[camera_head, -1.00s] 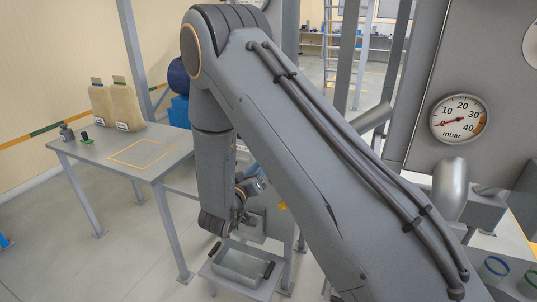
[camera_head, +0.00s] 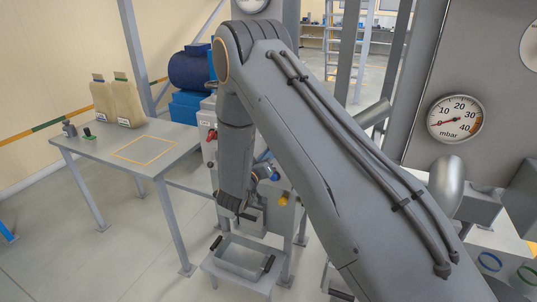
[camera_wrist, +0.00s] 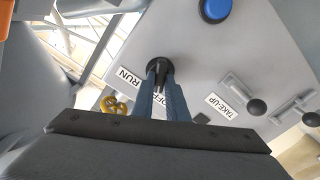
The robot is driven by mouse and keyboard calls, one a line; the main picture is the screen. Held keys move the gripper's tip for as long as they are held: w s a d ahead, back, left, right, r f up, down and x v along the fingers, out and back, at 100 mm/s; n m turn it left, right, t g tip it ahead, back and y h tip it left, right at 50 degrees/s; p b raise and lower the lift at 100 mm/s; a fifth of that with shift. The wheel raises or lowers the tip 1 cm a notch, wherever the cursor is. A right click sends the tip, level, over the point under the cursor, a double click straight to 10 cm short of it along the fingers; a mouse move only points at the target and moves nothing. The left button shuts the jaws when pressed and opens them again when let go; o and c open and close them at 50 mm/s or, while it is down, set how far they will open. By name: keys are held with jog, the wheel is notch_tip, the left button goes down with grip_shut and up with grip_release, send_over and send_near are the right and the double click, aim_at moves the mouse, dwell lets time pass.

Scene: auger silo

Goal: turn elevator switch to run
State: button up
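The elevator switch (camera_wrist: 155,64) is a small black rotary knob with a handle on a light grey panel (camera_wrist: 195,50), seen in the wrist view. A RUN label (camera_wrist: 129,77) and a partly covered OFF label (camera_wrist: 158,98) sit beside it. My gripper (camera_wrist: 161,70) has its two narrow blue-grey fingers close together at the knob, with the dark handle between them. It looks shut on the handle, though the contact is partly hidden. In the head view my arm covers most of the panel, and the switch cannot be made out.
A blue button (camera_wrist: 215,9) and a TAKE-UP lever with a black ball (camera_wrist: 257,106) share the panel. A yellow part (camera_wrist: 113,105) lies near RUN. In the head view a table (camera_head: 180,146) stands left, a tray (camera_head: 243,262) below, and a red handle (camera_head: 212,135) behind my arm.

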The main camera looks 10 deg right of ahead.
grip_shut()
jog(key=shift+m, duration=0.4)
jog(key=m+b, duration=0.3)
jog(key=m, duration=0.2)
jog(key=m+b, duration=0.4)
jog(key=m, duration=0.2)
jog(key=shift+s+d+b, duration=0.15)
jog(key=shift+b, duration=0.15)
jog(key=o, duration=0.6)
grip_release()
jog(key=shift+c, duration=0.2)
